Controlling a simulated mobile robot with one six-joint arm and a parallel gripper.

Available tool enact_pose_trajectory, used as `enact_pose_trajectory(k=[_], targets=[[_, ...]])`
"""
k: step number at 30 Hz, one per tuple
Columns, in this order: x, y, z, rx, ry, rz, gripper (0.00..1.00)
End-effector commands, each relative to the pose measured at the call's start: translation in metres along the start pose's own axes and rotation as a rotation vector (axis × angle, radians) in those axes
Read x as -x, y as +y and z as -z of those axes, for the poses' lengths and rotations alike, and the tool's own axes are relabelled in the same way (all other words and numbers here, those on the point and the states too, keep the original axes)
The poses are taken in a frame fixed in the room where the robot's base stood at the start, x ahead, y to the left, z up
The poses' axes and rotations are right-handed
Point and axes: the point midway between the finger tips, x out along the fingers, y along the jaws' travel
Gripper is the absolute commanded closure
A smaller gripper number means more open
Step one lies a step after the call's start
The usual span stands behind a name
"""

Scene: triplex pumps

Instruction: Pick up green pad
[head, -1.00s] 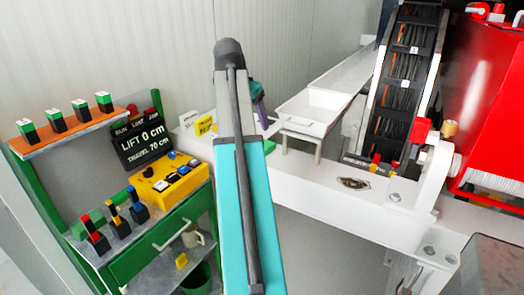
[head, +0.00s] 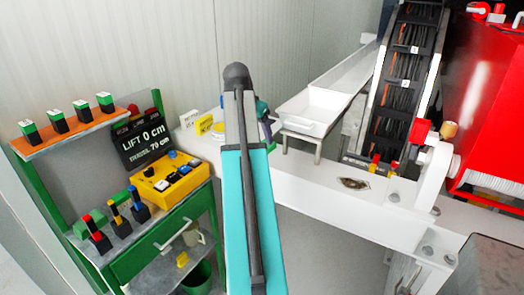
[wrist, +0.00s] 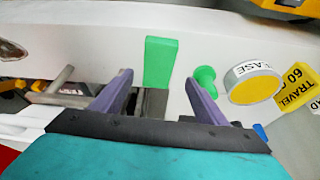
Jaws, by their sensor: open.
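The green pad (wrist: 160,62) shows in the wrist view as a flat green rectangle against a white surface, just beyond my fingertips. My gripper (wrist: 159,78) is open, with its two purple fingers apart and nothing between them. The pad lies ahead of the gap between the fingers; I cannot tell whether either finger touches it. In the head view my gripper (head: 266,116) is partly hidden behind my own arm, over the white bench, and I cannot make out the pad there.
In the wrist view a small green knob-shaped piece (wrist: 204,80) and a round tin with a yellow face (wrist: 254,84) stand right of the pad. In the head view a white tray (head: 308,121) stands right of my gripper.

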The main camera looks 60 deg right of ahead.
Motion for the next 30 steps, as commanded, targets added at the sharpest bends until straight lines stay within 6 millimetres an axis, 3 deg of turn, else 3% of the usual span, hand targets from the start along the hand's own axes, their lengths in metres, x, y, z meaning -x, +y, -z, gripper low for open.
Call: enact_pose_trajectory(k=[8, 21, 30], targets=[[-0.007, 0.002, -0.001, -0.001, -0.002, -0.002, 0.33], [-0.046, 0.006, -0.003, -0.002, -0.002, -0.003, 0.33], [-0.052, 0.005, -0.003, -0.002, 0.000, -0.001, 0.33]])
